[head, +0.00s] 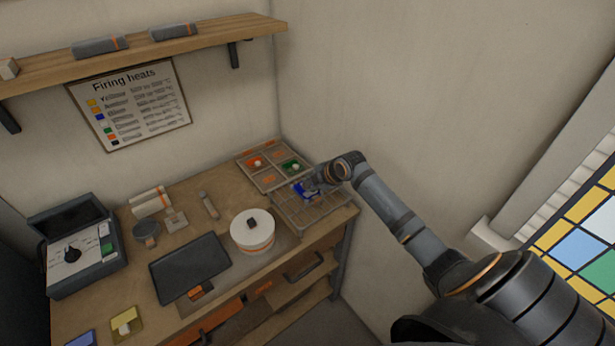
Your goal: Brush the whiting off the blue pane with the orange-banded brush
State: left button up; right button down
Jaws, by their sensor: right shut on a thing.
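A blue pane (300,189), with paler patches on or beside it, is at the back of the wire rack (318,217), at the bench's right end. I cannot tell whether it lies flat or is tilted. My right gripper (313,186) is right at the blue pane, seeming to touch or overlap it. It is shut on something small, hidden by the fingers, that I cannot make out. No orange-banded brush shows clearly. A short greyish stick-like thing (208,205) lies mid-bench, but I see no orange band on it. My left gripper is out of view.
A divided tray (263,180) with orange and green pieces stands behind the rack. The wall is close behind.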

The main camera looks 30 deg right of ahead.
jog(key=shift+s+f+b, duration=0.1)
jog(key=shift+s+b, duration=0.05)
jog(key=shift+b, duration=0.2)
dwell(1.0)
jog(key=shift+w+f+b, duration=0.15)
jog(key=shift+w+b, duration=0.6)
jog(key=shift+w, duration=0.05)
jog(key=shift+w+a+b, duration=0.1)
jog(key=shift+w+b, duration=0.2)
jog(key=shift+w, duration=0.35)
jog(key=shift+s+r+p, duration=0.2)
jog(key=shift+s+p, duration=0.3)
jog(key=shift+p, duration=0.05)
jog(key=shift+s+r+p, duration=0.15)
jog(key=shift+s+p, duration=0.35)
jog(key=shift+s+f+p, duration=0.1)
jog(key=shift+s+p, duration=0.2)
jog(key=shift+s, duration=0.35)
